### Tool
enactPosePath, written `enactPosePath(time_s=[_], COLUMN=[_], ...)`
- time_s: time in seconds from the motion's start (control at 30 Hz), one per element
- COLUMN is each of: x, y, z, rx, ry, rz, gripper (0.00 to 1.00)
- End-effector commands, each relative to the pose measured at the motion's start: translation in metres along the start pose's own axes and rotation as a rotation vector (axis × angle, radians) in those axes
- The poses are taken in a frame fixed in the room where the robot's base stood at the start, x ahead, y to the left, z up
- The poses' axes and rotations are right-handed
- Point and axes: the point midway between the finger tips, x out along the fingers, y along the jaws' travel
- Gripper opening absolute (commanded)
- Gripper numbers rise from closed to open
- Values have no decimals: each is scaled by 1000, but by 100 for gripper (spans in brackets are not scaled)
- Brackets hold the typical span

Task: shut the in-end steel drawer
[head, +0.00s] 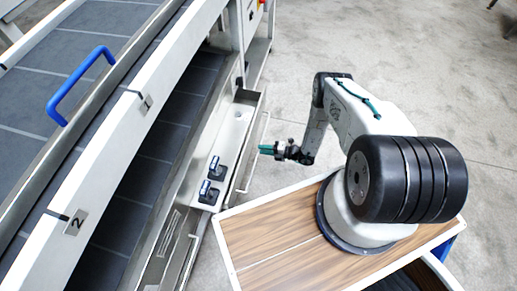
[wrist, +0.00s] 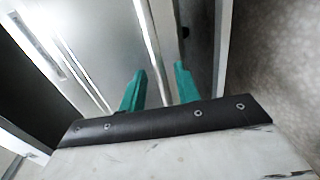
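A steel drawer (head: 255,140) stands out from the side of the sheeter, its long front panel and the gap behind it showing near my gripper. A second drawer-like steel front (head: 181,262) sticks out lower in the head view; no label tells me which is the in-end one. My gripper (head: 265,149) is at the front edge of the upper drawer; I cannot tell whether it touches. In the wrist view, its teal fingers (wrist: 160,68) are apart with nothing clearly between them.
The sheeter's dark belt (head: 150,150) runs along the left, with a blue handle (head: 80,85) on its guard. My wood-topped base is at the lower right.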

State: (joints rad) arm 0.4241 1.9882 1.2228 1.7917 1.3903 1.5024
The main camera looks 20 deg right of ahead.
Motion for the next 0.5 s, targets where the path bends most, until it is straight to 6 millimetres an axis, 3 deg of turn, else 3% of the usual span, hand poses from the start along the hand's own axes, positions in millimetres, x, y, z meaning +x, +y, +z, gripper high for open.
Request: enactPosePath(time_s=[0.2,0.5], x=[27,32], y=[0,0], z=[-2,-2], rx=[-1,-1], ry=[4,3], rz=[-1,-1], gripper=[32,32])
